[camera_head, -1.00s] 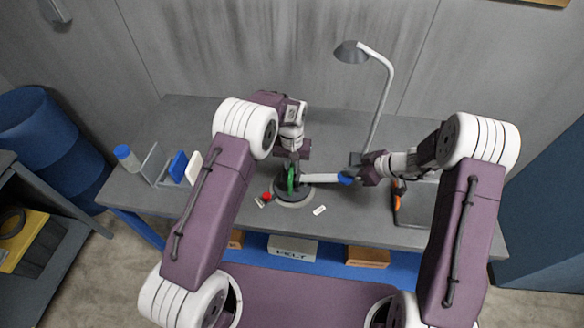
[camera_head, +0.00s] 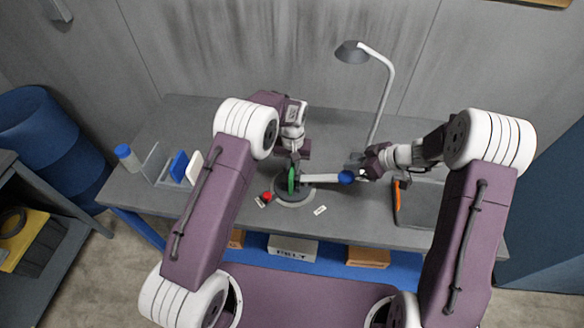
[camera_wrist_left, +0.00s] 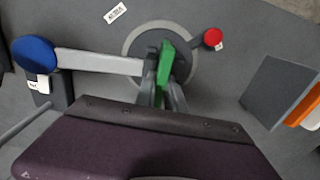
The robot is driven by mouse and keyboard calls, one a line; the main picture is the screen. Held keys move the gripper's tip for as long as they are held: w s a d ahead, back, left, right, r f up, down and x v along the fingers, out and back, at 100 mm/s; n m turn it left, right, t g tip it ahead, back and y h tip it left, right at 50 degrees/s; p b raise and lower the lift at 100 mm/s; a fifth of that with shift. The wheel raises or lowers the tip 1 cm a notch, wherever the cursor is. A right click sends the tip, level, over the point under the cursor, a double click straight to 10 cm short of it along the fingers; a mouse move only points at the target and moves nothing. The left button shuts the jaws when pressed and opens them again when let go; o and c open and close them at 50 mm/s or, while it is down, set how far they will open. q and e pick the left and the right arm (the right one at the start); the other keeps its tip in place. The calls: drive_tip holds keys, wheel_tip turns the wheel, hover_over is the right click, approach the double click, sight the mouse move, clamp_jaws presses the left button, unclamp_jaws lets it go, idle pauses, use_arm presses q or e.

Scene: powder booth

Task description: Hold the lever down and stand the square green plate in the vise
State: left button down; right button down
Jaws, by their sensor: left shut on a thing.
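The square green plate (camera_head: 292,181) stands upright, nearly edge-on, at the vise (camera_head: 294,195), a dark unit on a round grey base. My left gripper (camera_wrist_left: 164,85) is shut on the green plate (camera_wrist_left: 166,62) from above. How deep the plate sits between the vise jaws is hidden. The lever (camera_head: 322,178) is a pale bar running right from the vise to a blue knob (camera_head: 346,177); it also shows in the left wrist view (camera_wrist_left: 100,62). My right gripper (camera_head: 368,164) is just right of and behind the knob, apparently apart from it. Its opening is unclear.
A red knob (camera_head: 267,196) is beside the vise base, and a white label (camera_head: 320,210) lies to its right. A rack (camera_head: 153,164) with blue and white plates stands at left. A lamp (camera_head: 380,95) rises behind my right gripper. An orange-handled tool (camera_head: 397,195) lies at right.

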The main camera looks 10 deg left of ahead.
use_arm(q)
drive_tip(key=c, duration=1.3)
unclamp_jaws()
drive_tip(key=shift+d, duration=0.15)
drive_tip(key=shift+c, duration=0.2)
use_arm(e)
drive_tip(key=shift+d, duration=0.15)
